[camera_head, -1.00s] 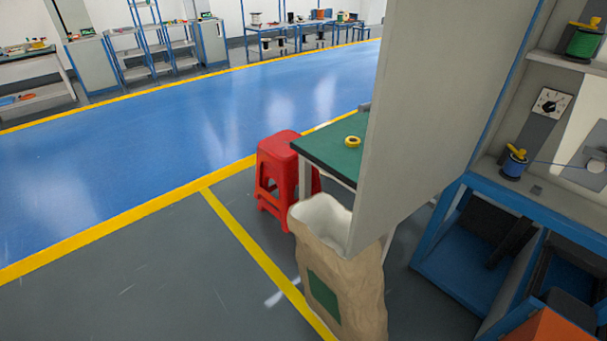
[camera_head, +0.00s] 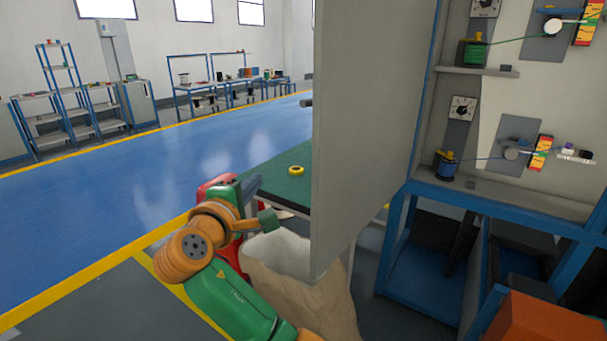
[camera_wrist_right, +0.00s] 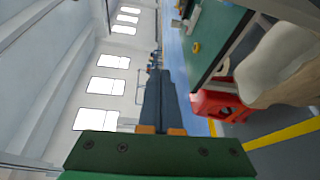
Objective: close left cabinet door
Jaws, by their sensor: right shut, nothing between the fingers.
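The left cabinet door (camera_head: 370,120) is a tall grey panel in the head view. It stands swung open, jutting out from the cabinet's left side, with a small handle (camera_head: 306,103) at its free edge. My right gripper (camera_head: 250,187) is left of the door's lower free edge, apart from it, near the green table's corner. In the right wrist view its dark fingers (camera_wrist_right: 160,95) are shut with nothing between them. The door is not clearly identifiable in that view. My left gripper is not in view.
The open cabinet (camera_head: 500,120) holds spools and dials. A sack (camera_head: 320,305) stands under the door's free edge. A green table (camera_head: 285,182) with a yellow roll (camera_head: 296,170) is behind the door. An orange box (camera_head: 540,325) is lower right.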

